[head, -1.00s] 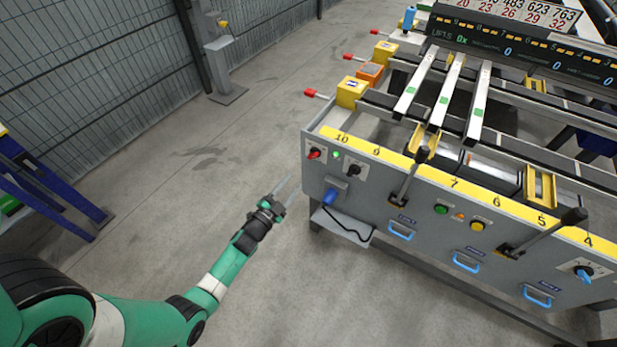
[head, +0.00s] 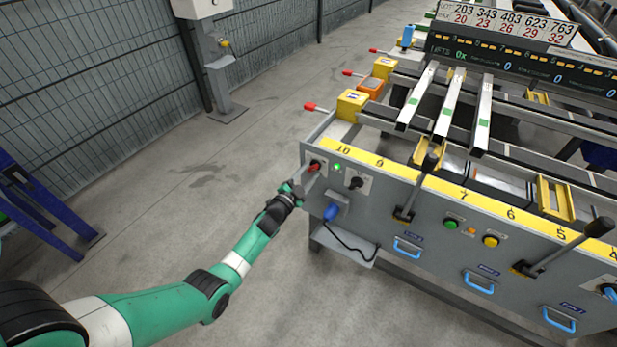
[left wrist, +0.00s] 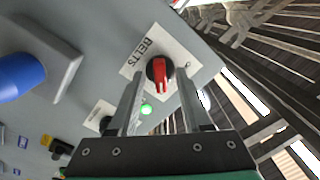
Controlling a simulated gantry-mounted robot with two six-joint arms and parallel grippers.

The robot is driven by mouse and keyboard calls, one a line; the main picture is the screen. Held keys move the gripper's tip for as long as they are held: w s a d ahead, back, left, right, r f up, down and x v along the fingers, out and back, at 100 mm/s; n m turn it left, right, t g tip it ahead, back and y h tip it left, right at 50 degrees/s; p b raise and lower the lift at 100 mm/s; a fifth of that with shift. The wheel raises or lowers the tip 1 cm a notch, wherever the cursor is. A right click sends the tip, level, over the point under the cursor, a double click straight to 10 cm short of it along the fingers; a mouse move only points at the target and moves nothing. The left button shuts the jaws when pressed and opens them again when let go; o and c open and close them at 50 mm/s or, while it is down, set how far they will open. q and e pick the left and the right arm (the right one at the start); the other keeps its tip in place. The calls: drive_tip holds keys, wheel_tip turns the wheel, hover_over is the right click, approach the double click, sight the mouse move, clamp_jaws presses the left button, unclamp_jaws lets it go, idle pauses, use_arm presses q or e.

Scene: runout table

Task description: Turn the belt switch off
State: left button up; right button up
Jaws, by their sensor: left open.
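The belt switch (head: 314,166) is a red rotary knob on a white plate at the left end of the grey panel. In the left wrist view the red knob (left wrist: 160,70) sits on a black base, on a plate lettered BELTS. A green lamp (left wrist: 147,109) is lit beside it, also seen in the head view (head: 337,167). My left gripper (head: 306,176) is open at the panel's left end. In the left wrist view its two fingers (left wrist: 160,88) stand either side of the knob; I cannot tell whether they touch it. My right gripper is not in view.
A black knob (head: 355,183) is right of the lamp. A blue plug (head: 331,212) juts from the panel below the switch. Levers (head: 420,180), push buttons (head: 451,224) and blue handles (head: 408,248) line the panel. Open floor (head: 190,220) lies left of it.

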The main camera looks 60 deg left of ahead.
use_arm(q)
clamp_jaws()
idle(0.6)
drive_tip(key=n+p, duration=0.1)
drive_tip(key=n, duration=0.2)
drive_tip(key=shift+n, duration=0.4)
drive_tip(key=n+p, duration=0.1)
drive_tip(key=n, duration=0.3)
drive_tip(key=shift+n, duration=0.3)
drive_tip(key=n+p, duration=0.1)
drive_tip(key=n, duration=0.3)
drive_tip(key=shift+d+n, duration=0.1)
drive_tip(key=shift+n, duration=0.2)
drive_tip(key=n, duration=0.4)
drive_tip(key=shift+n+p, duration=0.3)
drive_tip(key=shift+n, duration=0.1)
